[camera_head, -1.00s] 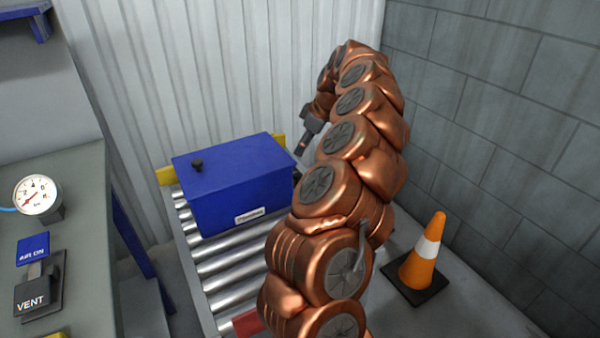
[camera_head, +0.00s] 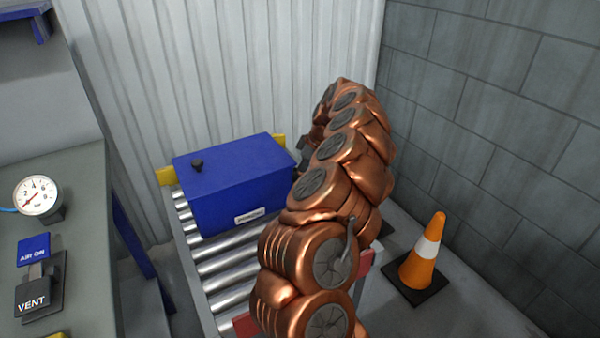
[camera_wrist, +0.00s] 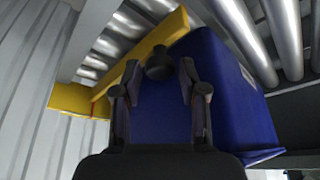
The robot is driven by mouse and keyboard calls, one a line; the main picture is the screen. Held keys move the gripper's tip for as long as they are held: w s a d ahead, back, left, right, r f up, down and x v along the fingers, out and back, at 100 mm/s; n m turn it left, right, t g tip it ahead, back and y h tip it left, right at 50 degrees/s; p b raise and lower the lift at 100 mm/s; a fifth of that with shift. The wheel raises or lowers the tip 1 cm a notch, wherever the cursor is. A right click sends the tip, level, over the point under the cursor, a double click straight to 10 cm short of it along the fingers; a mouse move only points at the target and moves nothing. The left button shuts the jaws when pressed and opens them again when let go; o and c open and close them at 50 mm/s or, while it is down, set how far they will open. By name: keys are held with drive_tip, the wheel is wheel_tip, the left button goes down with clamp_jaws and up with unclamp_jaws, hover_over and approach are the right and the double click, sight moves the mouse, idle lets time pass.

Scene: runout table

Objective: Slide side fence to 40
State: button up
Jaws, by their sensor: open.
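My gripper (camera_wrist: 159,84) is open, its two dark fingers spread in the wrist view. A dark round knob (camera_wrist: 158,62) shows between the fingertips; I cannot tell if they touch it. A yellow bar (camera_wrist: 140,58) runs beside the knob, and the blue box (camera_wrist: 235,95) lies close on the right. I cannot tell for sure which part is the side fence, and no scale or 40 mark is readable. In the head view my arm hides most of my gripper, at the right side of the blue box (camera_head: 235,180).
The box stands on the roller table (camera_head: 225,268), with yellow ends (camera_head: 166,176) showing behind it. Red parts (camera_head: 246,324) show at the near end. An orange cone (camera_head: 424,250) stands right, near the block wall. A bench with a gauge (camera_head: 38,196) is at left.

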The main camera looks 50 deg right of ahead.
drive_tip(key=shift+w+f, duration=0.1)
drive_tip(key=shift+f, duration=0.05)
clamp_jaws()
idle(0.4)
